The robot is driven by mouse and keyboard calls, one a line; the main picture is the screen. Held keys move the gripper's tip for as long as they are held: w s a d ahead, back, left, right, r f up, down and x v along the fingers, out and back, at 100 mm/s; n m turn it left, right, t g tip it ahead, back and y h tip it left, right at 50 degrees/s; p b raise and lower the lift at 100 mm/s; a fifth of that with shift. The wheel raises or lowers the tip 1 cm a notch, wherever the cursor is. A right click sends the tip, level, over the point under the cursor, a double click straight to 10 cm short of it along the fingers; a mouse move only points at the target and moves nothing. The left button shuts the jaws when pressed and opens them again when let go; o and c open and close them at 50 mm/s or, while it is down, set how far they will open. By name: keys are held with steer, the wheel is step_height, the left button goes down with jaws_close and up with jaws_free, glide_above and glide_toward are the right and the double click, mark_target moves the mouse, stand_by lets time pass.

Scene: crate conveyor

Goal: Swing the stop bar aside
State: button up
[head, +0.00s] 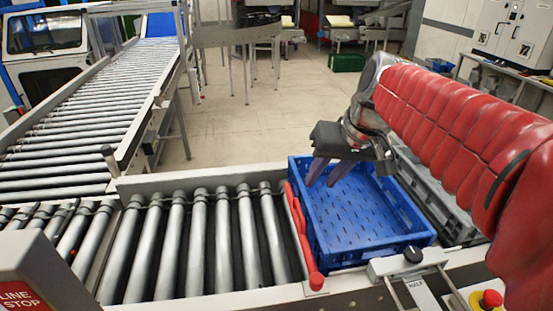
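The red stop bar (300,229) lies across the roller conveyor, along the left side of the blue crate (374,255). Its near end is a round red post (316,281) at the front rail. My gripper (328,180) hangs above the far left part of the crate, fingers pointing down. The fingers are apart with nothing between them. They are to the right of the bar's far end and do not appear to touch it. The crate looks empty, with slots in its floor.
Bare rollers (195,240) lie left of the bar. A black-knobbed lever (109,158) stands at the conveyor junction. A box with a black knob (412,256) and a red button (491,299) are at the front right.

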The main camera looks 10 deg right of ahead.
mark_target(300, 208)
steer(key=x, duration=1.3)
steer(key=shift+w+f, duration=0.1)
steer(key=shift+f, duration=0.25)
jaws_close()
steer(key=shift+d, duration=0.1)
